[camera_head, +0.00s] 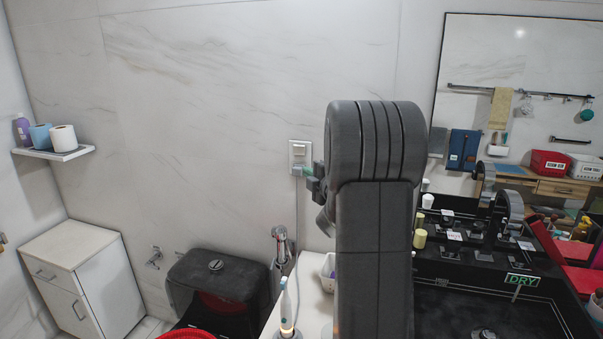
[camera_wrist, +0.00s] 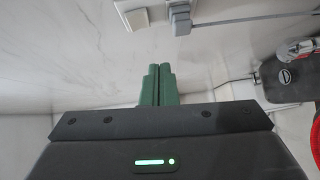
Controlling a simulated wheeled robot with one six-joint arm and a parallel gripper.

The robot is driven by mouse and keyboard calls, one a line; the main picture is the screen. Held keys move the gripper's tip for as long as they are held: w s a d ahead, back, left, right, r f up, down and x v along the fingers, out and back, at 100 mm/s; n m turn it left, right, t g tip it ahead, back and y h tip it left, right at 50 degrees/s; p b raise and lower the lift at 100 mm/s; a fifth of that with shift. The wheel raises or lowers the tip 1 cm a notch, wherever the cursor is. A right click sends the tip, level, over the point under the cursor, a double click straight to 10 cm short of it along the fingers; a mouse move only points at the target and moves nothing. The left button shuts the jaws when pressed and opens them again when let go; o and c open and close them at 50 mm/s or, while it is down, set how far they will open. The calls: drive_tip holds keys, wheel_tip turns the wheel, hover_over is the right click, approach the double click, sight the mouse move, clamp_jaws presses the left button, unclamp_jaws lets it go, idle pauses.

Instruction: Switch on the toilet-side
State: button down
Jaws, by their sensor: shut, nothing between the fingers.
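A wall plate (camera_head: 299,154) is fixed to the marble wall left of my arm, with a pale switch in its upper part. In the wrist view the white switch (camera_wrist: 136,19) is near the top, beside a grey plug (camera_wrist: 180,18) with a cable running right. My gripper (camera_head: 305,171) is at the lower part of the plate in the head view, partly hidden by my arm. In the wrist view its green fingers (camera_wrist: 159,70) are together and empty, with a visible gap in the picture between their tips and the switch. I cannot tell whether the switch is on.
A dark toilet (camera_head: 216,285) stands left of the counter; its lid also shows in the wrist view (camera_wrist: 296,80). An electric toothbrush (camera_head: 286,308) and a white basket (camera_head: 328,272) stand on the counter near my arm. A white cabinet (camera_head: 85,275) is at far left.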

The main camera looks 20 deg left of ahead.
drive_tip(key=shift+v, duration=1.5)
drive_tip(key=shift+s+f, duration=0.1)
drive_tip(key=shift+f, duration=0.1)
